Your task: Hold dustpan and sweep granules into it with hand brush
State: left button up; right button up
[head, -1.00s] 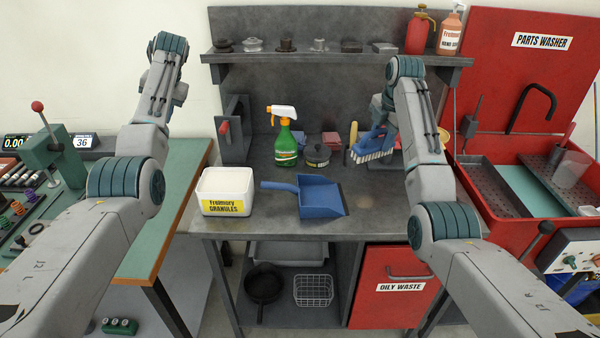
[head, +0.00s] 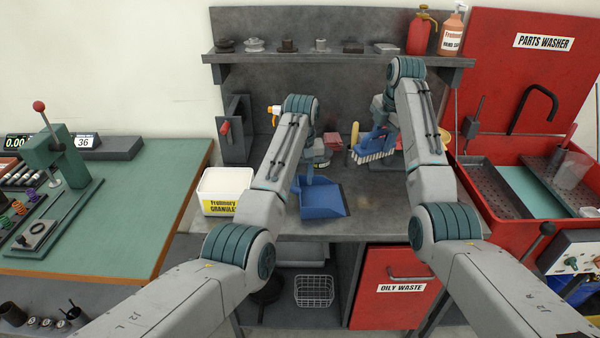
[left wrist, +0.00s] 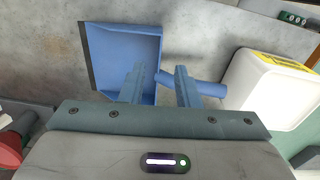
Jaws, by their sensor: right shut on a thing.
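The blue dustpan (head: 322,200) lies on the grey bench, and its handle is mostly hidden behind my left arm. In the left wrist view the dustpan (left wrist: 112,62) is at the left and its handle (left wrist: 205,86) points right. My left gripper (left wrist: 160,72) is open above the place where pan and handle meet, with no grip on it. My right gripper (head: 378,112) is shut on the blue hand brush (head: 374,147), whose white bristles face down at the back right of the bench. The white granules tub (head: 222,190) stands left of the dustpan. I cannot make out loose granules clearly.
The spray bottle (head: 274,112) is mostly hidden behind my left arm. A tin (head: 321,155) and red blocks (head: 333,141) stand at the back of the bench. The red parts washer (head: 505,205) is at the right. The bench front right of the dustpan is clear.

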pick_arm(q)
notch_tip(320, 180, down, 11)
jog(key=shift+f, duration=0.1)
dwell(0.3)
grip_shut()
pick_arm(e)
jog(key=shift+d+f+m, duration=0.3)
jog(key=shift+f+m, duration=0.1)
jog(key=shift+m, duration=0.3)
jog(key=shift+s+d+f+m+g+h, duration=0.25)
jog(key=shift+d+f+m, duration=1.1)
jog(key=shift+f+m, duration=1.35)
jog(key=shift+s+d+f+m+g+h, duration=0.1)
jog(key=shift+d+f+m+g+h, duration=0.25)
jog(key=shift+d+f+m, duration=2.25)
jog(key=shift+s+d+f+m+g+h, duration=0.1)
jog(key=shift+s+f+m+g+h, duration=0.15)
jog(key=shift+f+m, duration=2.6)
